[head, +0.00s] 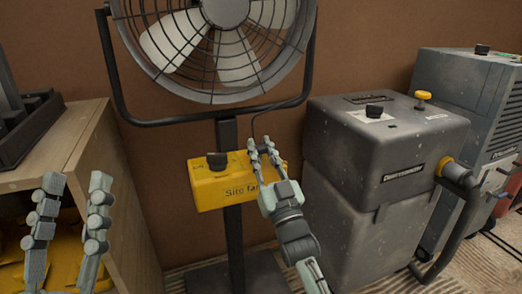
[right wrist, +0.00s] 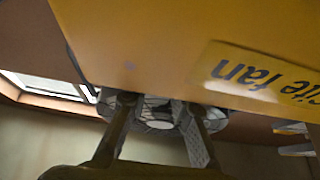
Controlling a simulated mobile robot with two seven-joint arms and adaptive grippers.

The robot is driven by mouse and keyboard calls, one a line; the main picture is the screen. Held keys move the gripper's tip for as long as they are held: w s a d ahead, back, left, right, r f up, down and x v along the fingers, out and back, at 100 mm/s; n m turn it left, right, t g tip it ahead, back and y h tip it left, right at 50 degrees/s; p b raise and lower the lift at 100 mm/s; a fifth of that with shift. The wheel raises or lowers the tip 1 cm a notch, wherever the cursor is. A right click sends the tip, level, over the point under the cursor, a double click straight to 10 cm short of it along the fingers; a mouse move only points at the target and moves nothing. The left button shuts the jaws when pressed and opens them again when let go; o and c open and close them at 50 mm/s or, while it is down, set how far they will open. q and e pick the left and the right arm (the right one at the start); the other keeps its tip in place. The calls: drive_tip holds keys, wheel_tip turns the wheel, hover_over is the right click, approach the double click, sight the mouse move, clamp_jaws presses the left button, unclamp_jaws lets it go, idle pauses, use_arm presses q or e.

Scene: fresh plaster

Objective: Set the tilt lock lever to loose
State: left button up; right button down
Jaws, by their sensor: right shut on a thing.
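The site fan (head: 222,85) stands at the back centre on a dark post. A yellow control box (head: 222,190) lettered "Site fan" is on the post; it fills the top of the right wrist view (right wrist: 150,40). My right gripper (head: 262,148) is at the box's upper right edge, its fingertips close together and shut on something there. This appears to be the tilt lock lever, but the fingers hide it and its setting is not readable. Both fingers also show in the right wrist view (right wrist: 158,118). My left gripper (head: 71,190) is open and empty at the lower left.
A black knob (head: 217,160) sits on the yellow box, left of my right gripper. A grey machine (head: 390,150) with a black knob and a yellow knob stands close on the right, another grey unit (head: 465,90) behind it. A wooden shelf (head: 100,150) stands on the left.

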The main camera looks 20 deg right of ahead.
drive_tip(key=c, duration=1.3)
unclamp_jaws()
drive_tip(key=shift+s, duration=0.1)
drive_tip(key=v, duration=1.2)
drive_tip(key=shift+f, duration=0.1)
